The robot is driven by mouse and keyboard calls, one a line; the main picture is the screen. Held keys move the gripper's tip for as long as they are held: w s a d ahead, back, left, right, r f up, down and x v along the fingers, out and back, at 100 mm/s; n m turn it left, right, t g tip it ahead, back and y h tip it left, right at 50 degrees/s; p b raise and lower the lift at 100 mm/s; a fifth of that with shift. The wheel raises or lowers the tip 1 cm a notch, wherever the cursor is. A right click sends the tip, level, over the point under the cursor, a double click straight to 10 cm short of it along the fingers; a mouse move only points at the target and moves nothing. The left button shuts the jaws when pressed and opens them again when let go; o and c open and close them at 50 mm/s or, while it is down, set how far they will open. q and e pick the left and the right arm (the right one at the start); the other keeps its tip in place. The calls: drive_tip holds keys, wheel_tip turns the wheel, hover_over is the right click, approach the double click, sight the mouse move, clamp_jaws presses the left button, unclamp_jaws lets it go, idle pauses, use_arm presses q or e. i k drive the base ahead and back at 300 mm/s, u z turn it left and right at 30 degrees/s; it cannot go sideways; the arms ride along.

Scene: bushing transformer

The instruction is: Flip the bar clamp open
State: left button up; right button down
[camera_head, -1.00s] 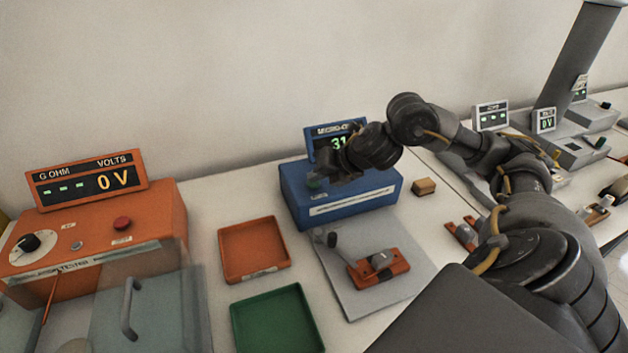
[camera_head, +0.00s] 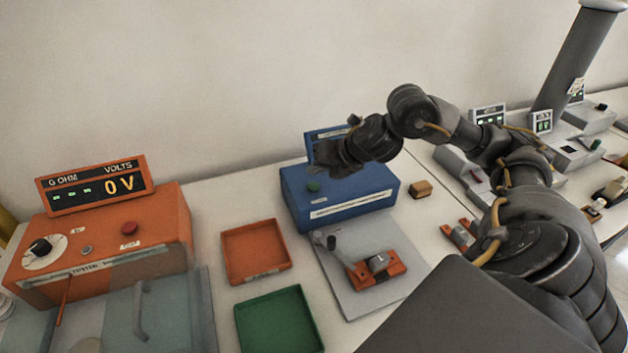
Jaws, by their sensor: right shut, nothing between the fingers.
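The bar clamp (camera_head: 378,266) is an orange base with a metal block, mounted on a grey plate (camera_head: 348,302) right of the middle. Its bar rises to the left and ends in a dark knob (camera_head: 326,241). My right gripper (camera_head: 325,157) is shut and empty. It shows in front of the blue micro-ohm meter (camera_head: 342,196), above and apart from the clamp, and hides much of the meter's display. My left gripper is not in view.
An orange tray (camera_head: 285,264) and a green tray (camera_head: 316,347) lie left of the plate. The orange tester (camera_head: 150,268) stands at the left. A small wooden block (camera_head: 421,189) sits beside the blue meter.

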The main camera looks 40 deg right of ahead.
sight(330, 245)
drive_tip(key=k, duration=2)
